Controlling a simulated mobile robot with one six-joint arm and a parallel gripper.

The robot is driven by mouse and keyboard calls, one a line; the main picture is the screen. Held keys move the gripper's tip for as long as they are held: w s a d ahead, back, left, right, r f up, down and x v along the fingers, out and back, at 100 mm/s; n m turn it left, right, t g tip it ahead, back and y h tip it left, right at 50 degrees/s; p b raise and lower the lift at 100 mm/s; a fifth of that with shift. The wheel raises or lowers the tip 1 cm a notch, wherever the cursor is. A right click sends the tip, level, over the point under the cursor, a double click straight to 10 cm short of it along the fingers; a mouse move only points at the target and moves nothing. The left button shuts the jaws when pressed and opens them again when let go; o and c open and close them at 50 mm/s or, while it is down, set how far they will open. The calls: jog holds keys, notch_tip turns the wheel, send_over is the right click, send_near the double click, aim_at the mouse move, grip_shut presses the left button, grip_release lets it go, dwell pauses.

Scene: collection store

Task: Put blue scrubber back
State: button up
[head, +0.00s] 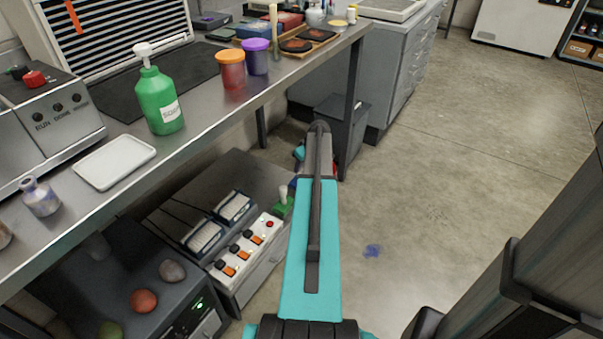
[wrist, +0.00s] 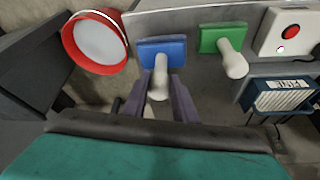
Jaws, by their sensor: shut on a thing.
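The blue scrubber (wrist: 162,52) has a blue rectangular head and a pale handle (wrist: 158,85) pointing toward the wrist camera. My gripper (wrist: 160,92) is shut on this handle, one dark purple-grey finger on each side. The blue head is over or at the edge of the grey cabinet top; whether it touches cannot be told. A green scrubber (wrist: 222,40) with a pale handle is just right of it, and also shows in the head view (head: 283,205). In the head view my arm hides the fingertips and most of the blue scrubber.
A red round container (wrist: 92,42) with a pale inside is close left of the blue scrubber. A switch box (head: 245,247) and framed blocks (head: 205,236) stand on the low cabinet. The steel bench (head: 210,125) overhangs at left.

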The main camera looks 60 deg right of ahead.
aim_at(301, 171)
jog(key=shift+f+b, duration=0.45)
jog(key=shift+f, duration=1.4)
jog(key=o, duration=1)
jog(key=p+v, duration=0.2)
jog(key=v, duration=1)
jog(key=shift+s, duration=0.1)
jog(key=shift+s, duration=0.1)
